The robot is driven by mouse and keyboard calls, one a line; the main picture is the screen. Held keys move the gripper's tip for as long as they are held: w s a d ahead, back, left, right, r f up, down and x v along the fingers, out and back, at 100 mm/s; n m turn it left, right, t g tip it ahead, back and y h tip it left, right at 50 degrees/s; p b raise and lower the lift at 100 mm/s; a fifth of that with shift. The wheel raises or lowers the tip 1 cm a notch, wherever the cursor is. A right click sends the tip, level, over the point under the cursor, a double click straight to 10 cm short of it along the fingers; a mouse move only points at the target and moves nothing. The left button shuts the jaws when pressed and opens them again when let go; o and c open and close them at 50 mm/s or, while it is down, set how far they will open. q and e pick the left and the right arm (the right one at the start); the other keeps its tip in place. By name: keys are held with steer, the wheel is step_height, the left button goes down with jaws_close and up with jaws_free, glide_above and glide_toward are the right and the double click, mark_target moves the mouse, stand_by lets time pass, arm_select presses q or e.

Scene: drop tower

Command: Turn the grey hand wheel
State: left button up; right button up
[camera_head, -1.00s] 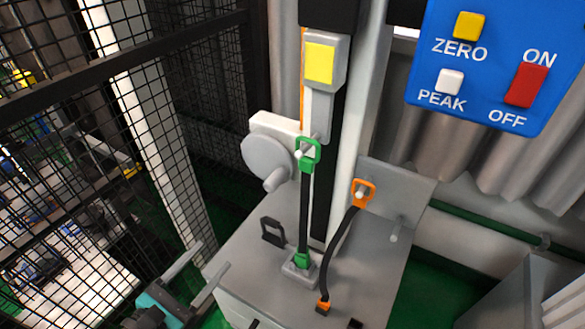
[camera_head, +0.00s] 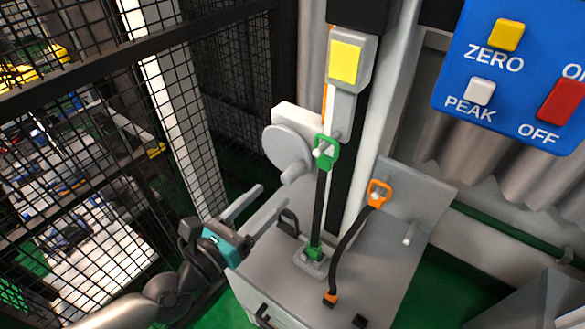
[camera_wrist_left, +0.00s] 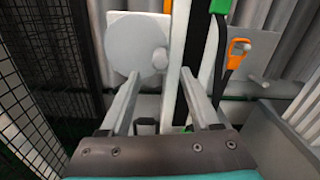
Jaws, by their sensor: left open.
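The grey hand wheel (camera_head: 288,148) is a round disc with a short peg handle (camera_head: 293,173) at its lower right, on a white block on the left of the tower column. The wheel also shows in the left wrist view (camera_wrist_left: 135,45), with its handle (camera_wrist_left: 160,58) at its right edge. My left gripper (camera_head: 272,210) is open and empty, below and in front of the wheel and apart from it. In the left wrist view its fingers (camera_wrist_left: 158,78) point up toward the wheel, with the handle between their lines. My right gripper is not in view.
A black strap with green ends (camera_head: 319,200) stands right of the wheel. A strap with orange ends (camera_head: 343,245) hangs from a grey plate. Black mesh fencing (camera_head: 70,130) is on the left. A blue panel (camera_head: 515,120) with buttons is at upper right.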

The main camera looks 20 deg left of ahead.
mark_target(285, 182)
arm_select(q)
steer(key=p+x, duration=0.1)
steer(key=x, duration=0.6)
steer(key=shift+d+p, duration=0.1)
steer(key=shift+p, duration=0.3)
steer(key=shift+w+d, duration=0.2)
steer(key=shift+w, duration=0.4)
steer(key=shift+w+d, duration=0.1)
steer(key=shift+w, duration=0.1)
steer(key=shift+c, duration=0.2)
jaws_close()
